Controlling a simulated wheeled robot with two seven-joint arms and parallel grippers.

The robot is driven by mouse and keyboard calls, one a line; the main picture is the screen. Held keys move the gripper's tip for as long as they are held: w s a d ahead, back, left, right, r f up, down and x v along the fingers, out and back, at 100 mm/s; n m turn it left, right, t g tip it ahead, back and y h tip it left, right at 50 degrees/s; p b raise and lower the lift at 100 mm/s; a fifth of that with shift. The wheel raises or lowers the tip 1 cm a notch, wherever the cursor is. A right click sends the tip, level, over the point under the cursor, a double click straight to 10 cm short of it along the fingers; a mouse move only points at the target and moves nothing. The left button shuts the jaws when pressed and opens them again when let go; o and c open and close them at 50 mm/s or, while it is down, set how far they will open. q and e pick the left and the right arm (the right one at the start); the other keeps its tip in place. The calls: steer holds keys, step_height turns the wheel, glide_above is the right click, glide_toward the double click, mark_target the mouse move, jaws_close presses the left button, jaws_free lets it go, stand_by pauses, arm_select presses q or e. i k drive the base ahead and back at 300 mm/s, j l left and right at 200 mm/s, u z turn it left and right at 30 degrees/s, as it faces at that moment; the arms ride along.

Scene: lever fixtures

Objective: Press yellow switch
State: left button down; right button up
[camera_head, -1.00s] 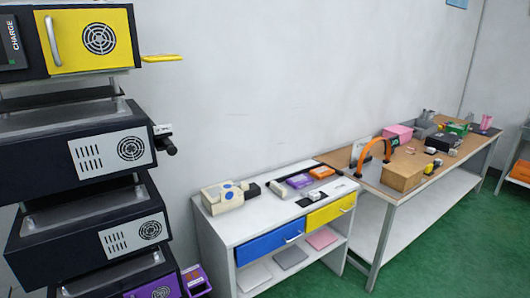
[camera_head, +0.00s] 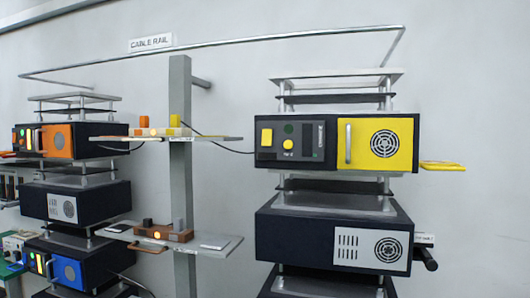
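A black unit with a yellow door (camera_head: 385,145) is right of centre in the head view. On its dark front panel, left of the door handle, is a yellow rectangular switch (camera_head: 266,138). A round yellow knob or button (camera_head: 288,144) sits to its right, with a green one above it. Whether the switch is pressed cannot be told at this size. Neither of my grippers is in view.
A grey post (camera_head: 180,95) with two shelves stands left of the unit; the upper shelf (camera_head: 215,138) carries orange and yellow blocks. Another rack with an orange-fronted unit (camera_head: 60,141) stands at the far left. A yellow ledge (camera_head: 442,166) juts out at the right.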

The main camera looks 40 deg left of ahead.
mark_target(267, 134)
steer(key=u, duration=1.1)
